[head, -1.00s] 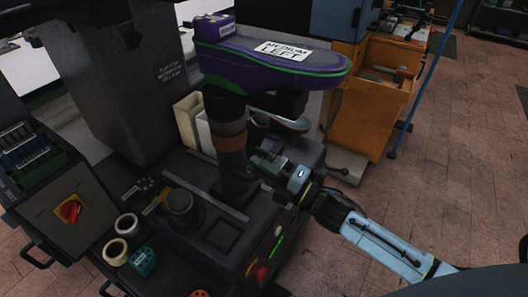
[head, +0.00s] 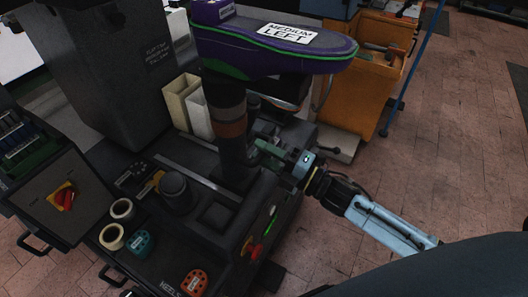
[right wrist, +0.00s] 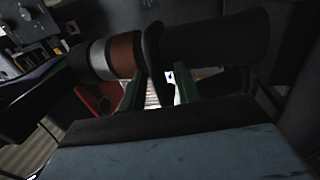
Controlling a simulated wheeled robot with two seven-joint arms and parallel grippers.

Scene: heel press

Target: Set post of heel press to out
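The heel press post (head: 231,127) stands upright on the dark machine bed, with grey and brown bands. It carries a purple, green-edged last (head: 270,53) labelled "MEDIUM LEFT". My right gripper (head: 268,152) is low beside the post, on its right. In the right wrist view, its two green fingers (right wrist: 158,92) are apart, with a light gap between them. A dark curved piece (right wrist: 153,45) reaches down between or just beyond the fingers; I cannot tell whether they touch it. The banded post (right wrist: 108,58) lies across that view. My left gripper is not in view.
A red knob on a yellow plate (head: 63,196) is at the left. Tape rolls (head: 112,236) and cream bins (head: 182,100) sit on the bed. An orange cabinet (head: 365,95) stands behind. The brick floor (head: 460,150) at right is clear.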

